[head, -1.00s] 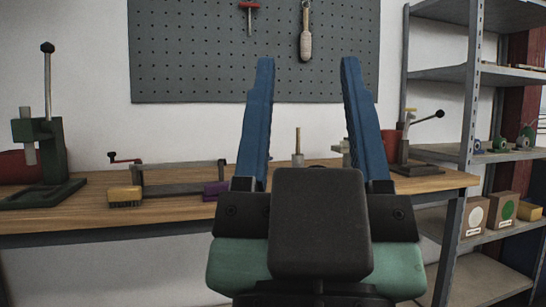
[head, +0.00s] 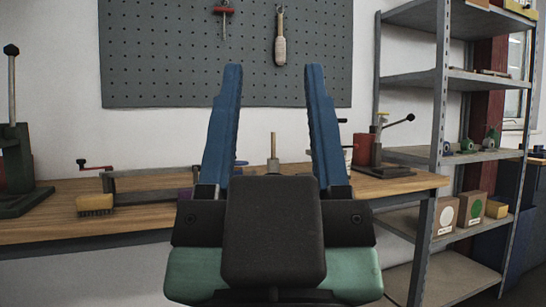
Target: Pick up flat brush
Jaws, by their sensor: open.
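My gripper (head: 275,70) is in the middle of the head view, its two blue fingers pointing up and spread apart, with nothing between them. I cannot tell for sure which thing is the flat brush. A small yellow block with bristles below (head: 95,204) lies on the workbench (head: 40,228) at the left, well apart from my gripper. A pale, long-handled tool (head: 280,40) hangs on the grey pegboard (head: 150,60) behind the fingertips; its kind is unclear. My gripper hides part of the bench's middle.
A green lever press (head: 18,170) stands at the bench's left end. A red-handled clamp (head: 150,180) lies near the yellow block. A metal shelf (head: 440,120) with boxes is at the right.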

